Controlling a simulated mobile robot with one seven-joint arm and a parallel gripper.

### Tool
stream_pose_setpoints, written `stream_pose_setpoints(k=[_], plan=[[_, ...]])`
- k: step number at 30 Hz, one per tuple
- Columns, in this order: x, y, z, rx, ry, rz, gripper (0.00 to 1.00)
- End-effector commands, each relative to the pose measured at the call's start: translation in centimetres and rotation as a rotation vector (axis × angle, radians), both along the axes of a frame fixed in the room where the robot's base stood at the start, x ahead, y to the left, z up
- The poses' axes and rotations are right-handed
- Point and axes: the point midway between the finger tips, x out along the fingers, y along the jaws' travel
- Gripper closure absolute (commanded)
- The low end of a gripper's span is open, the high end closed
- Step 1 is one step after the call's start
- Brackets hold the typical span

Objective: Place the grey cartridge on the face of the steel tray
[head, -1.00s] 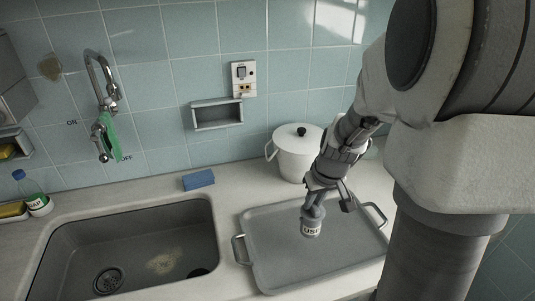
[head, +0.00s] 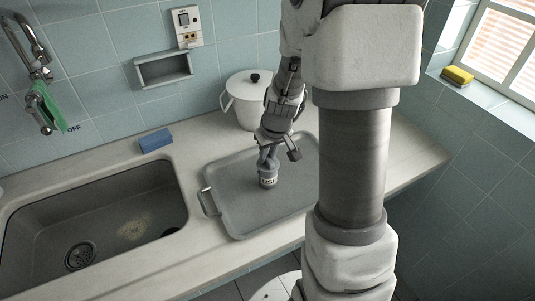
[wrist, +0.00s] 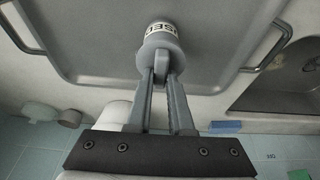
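The grey cartridge (head: 268,181) has a white label band with dark letters, partly readable as "USED" in the wrist view (wrist: 160,38). My gripper (head: 268,160) is shut on its narrow top end; both fingers show against it in the wrist view (wrist: 163,75). The cartridge is over the middle of the steel tray (head: 230,205), roughly upright in the head view. I cannot tell whether its base touches the tray face. The tray lies flat on the counter; my arm hides its right part in the head view. The tray also fills the upper wrist view (wrist: 95,45).
A white lidded pot (head: 243,105) stands behind the tray. The sink (head: 100,225) is to the left, with a blue sponge (head: 155,140) behind it. A wall niche (head: 163,69) is above. The tray face around the cartridge is clear.

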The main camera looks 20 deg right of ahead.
Motion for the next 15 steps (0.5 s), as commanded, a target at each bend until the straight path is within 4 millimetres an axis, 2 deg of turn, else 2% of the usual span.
stream_pose_setpoints(k=[1,5,15], plan=[[0.01,0.0,-0.03,0.0,0.0,0.0,0.73],[-0.01,0.01,-0.01,0.0,0.0,0.0,0.51],[-0.01,0.0,0.2,0.0,0.0,0.0,0.51]])
